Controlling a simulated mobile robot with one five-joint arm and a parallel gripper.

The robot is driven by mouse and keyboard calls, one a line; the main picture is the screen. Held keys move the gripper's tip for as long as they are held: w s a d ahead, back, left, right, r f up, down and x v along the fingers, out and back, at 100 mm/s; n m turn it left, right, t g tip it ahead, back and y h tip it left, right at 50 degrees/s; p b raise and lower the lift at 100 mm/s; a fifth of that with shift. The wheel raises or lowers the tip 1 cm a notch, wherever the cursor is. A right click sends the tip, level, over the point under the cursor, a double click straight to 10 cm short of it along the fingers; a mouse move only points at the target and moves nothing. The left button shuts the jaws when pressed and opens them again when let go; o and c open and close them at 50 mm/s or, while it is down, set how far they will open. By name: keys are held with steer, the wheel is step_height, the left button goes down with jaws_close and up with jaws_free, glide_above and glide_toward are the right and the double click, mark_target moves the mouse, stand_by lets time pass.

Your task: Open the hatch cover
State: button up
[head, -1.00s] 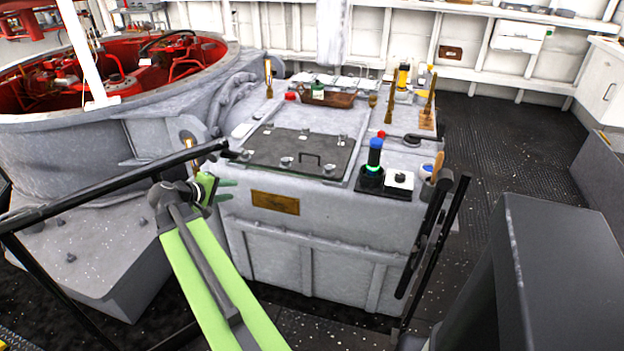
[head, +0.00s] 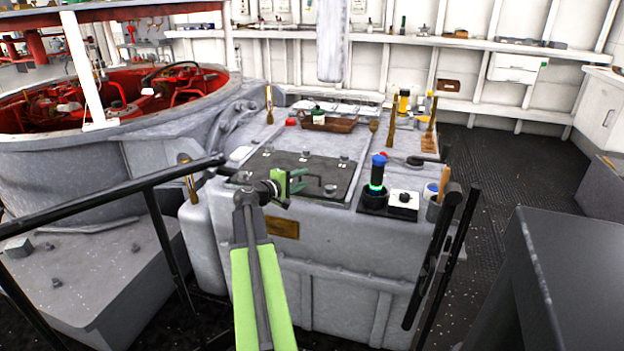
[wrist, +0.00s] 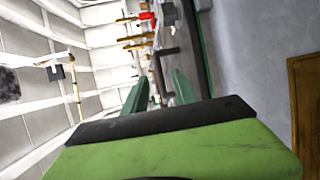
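The hatch cover (head: 262,163) is a dark flat plate with several round fasteners, lying closed on top of a grey housing (head: 330,240). A dark bar handle (wrist: 166,62) stands up from it and shows ahead of my fingers in the wrist view. My gripper (head: 297,182) is at the cover's front edge in the head view and hides part of the cover and handle. Its two green fingers (wrist: 160,92) are apart with nothing clearly between them. I cannot tell if they touch the cover.
A blue-topped cylinder with a glowing ring (head: 377,178) and a white box with a black knob (head: 403,203) stand right of the cover. Behind are a brown tray (head: 328,123) and upright brown-handled tools (head: 390,122). A black railing (head: 110,198) crosses at left.

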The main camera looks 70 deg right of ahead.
mark_target(311, 175)
steer(key=x, duration=0.5)
steer(key=shift+s+d+b, duration=0.1)
steer(key=shift+d+b, duration=0.2)
steer(key=shift+b, duration=0.05)
steer(key=shift+c, duration=0.4)
jaws_close()
stand_by(0.6)
